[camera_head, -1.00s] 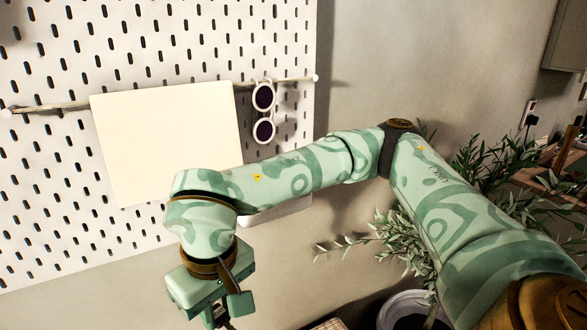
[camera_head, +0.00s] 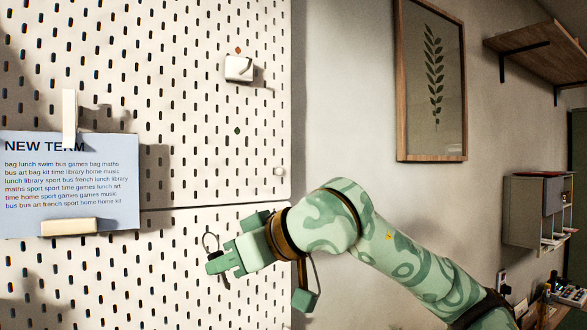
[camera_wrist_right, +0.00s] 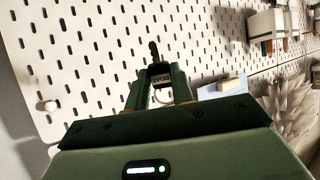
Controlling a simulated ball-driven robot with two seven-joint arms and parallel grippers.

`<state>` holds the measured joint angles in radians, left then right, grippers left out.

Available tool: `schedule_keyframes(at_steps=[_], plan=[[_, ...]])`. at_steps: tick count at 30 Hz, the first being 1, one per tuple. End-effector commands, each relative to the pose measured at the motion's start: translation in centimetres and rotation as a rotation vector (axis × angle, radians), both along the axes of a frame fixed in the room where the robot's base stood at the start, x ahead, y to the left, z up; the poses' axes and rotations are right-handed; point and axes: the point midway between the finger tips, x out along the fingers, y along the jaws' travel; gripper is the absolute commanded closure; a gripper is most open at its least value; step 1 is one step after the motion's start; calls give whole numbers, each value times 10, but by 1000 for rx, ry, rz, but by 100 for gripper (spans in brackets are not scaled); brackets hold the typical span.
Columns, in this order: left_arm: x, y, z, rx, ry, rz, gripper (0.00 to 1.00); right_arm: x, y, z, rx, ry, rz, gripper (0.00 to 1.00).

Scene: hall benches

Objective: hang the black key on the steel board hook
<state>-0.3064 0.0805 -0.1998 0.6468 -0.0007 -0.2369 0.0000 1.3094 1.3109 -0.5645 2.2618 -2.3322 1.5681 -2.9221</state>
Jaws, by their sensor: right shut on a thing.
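My right gripper (camera_head: 214,261) is in front of the white pegboard, below and a little left of a small white block with a grey prong (camera_head: 239,68), which looks like the board hook. A thin ring (camera_head: 210,243) sticks up at the fingertips. The key and the hook are well apart. My left gripper is not in view.
A blue "NEW TERM" sheet (camera_head: 70,185) hangs on the pegboard (camera_head: 190,110) at the left under white clips. A small round knob (camera_head: 279,171) sits near the board's right edge. A framed leaf picture (camera_head: 432,80) and shelves (camera_head: 540,45) are on the right. The board between sheet and hook is clear.

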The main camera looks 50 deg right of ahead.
Motion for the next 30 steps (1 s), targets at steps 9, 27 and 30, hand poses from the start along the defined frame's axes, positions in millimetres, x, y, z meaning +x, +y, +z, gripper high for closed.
schedule_keyframes(at_steps=[9,27,30], plan=[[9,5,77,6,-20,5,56,-30,-39,151,58,-250,9,100],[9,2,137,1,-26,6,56,-64,-49,279,97,-430,-3,100],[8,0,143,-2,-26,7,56,-69,-49,293,103,-448,-6,100]])
